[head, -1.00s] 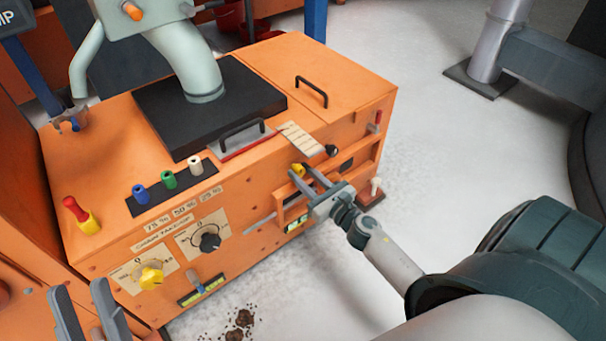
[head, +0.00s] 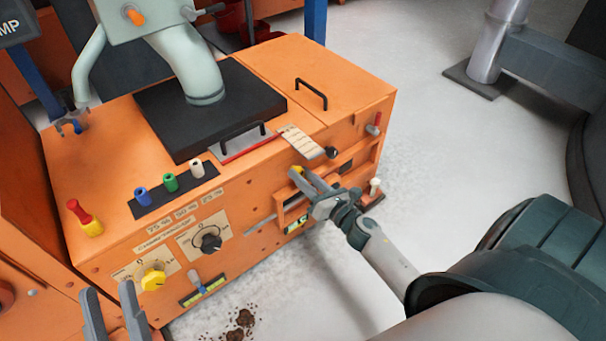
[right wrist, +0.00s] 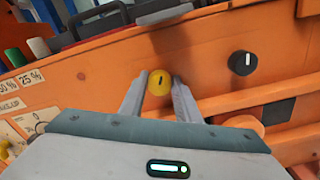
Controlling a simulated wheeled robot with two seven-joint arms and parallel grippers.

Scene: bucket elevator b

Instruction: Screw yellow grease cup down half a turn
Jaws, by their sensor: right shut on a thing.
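The yellow grease cup (right wrist: 159,83) is a small round knob with a dark mark on its face, on the orange front panel. In the head view only a bit of the grease cup (head: 297,170) shows past the fingers. My right gripper (right wrist: 159,90) is shut on it, one finger on each side. In the head view my right gripper (head: 302,176) reaches the panel from the lower right. My left gripper (head: 108,298) is at the lower left with its two fingers apart and nothing between them, away from the cup.
A black knob (right wrist: 243,63) sits right of the cup. An orange rail frame (head: 340,183) juts out below it. A yellow dial (head: 153,279) and a black dial (head: 210,242) are on the panel at left. Open floor (head: 460,180) lies to the right.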

